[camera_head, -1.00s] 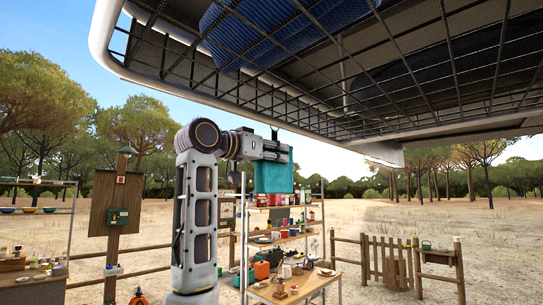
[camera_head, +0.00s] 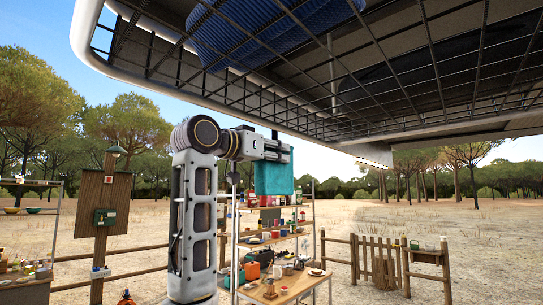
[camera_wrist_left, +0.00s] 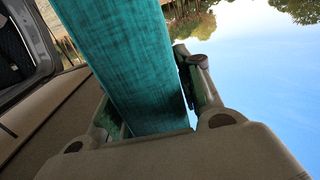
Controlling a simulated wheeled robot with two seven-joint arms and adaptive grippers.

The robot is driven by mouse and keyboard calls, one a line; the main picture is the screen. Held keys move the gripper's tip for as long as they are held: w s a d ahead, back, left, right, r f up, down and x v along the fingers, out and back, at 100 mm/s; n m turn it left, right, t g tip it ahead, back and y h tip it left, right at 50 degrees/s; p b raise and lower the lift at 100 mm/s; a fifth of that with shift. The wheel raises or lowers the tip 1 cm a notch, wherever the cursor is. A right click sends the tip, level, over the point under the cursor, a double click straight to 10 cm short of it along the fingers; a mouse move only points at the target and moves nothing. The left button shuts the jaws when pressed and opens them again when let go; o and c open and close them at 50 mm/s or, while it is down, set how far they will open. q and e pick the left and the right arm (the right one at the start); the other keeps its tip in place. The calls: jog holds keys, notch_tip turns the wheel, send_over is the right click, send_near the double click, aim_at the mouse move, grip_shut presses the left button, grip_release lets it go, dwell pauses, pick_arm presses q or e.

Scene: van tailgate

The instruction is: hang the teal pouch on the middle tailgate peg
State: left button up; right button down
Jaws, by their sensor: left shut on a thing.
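The teal pouch (camera_head: 273,178) hangs flat and upright below my left gripper (camera_head: 276,150) in the head view. This gripper is shut on the pouch, near its top edge. The pouch also fills the upper middle of the left wrist view (camera_wrist_left: 120,60), between the two fingers. The raised tailgate (camera_head: 88,28) spans the top of the head view, and the gripper is below its edge in the picture. I cannot make out the middle peg or any other peg. My right gripper is in neither view.
A black wire grid (camera_head: 270,104) with a blue rolled item (camera_head: 250,38) hangs under the tailgate. Behind the pouch stand a shelf rack (camera_head: 303,215) and a wooden table (camera_head: 300,287) with several items. A wooden fence (camera_head: 375,262) is at the right. Open sandy ground lies beyond.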

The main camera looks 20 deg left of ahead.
pick_arm(q)
jog(key=shift+s+d+f+b, duration=0.25)
jog(key=shift+d+f+b, duration=0.3)
jog(key=shift+f, duration=0.1)
dwell(0.6)
jog(key=o, duration=1.2)
jog(key=shift+c, duration=0.2)
jog(key=shift+s+a, duration=0.1)
jog(key=shift+s, duration=0.05)
jog(key=v, duration=1.1)
jog(key=shift+s+a, duration=0.15)
jog(key=shift+s, duration=0.2)
jog(key=shift+f, duration=0.1)
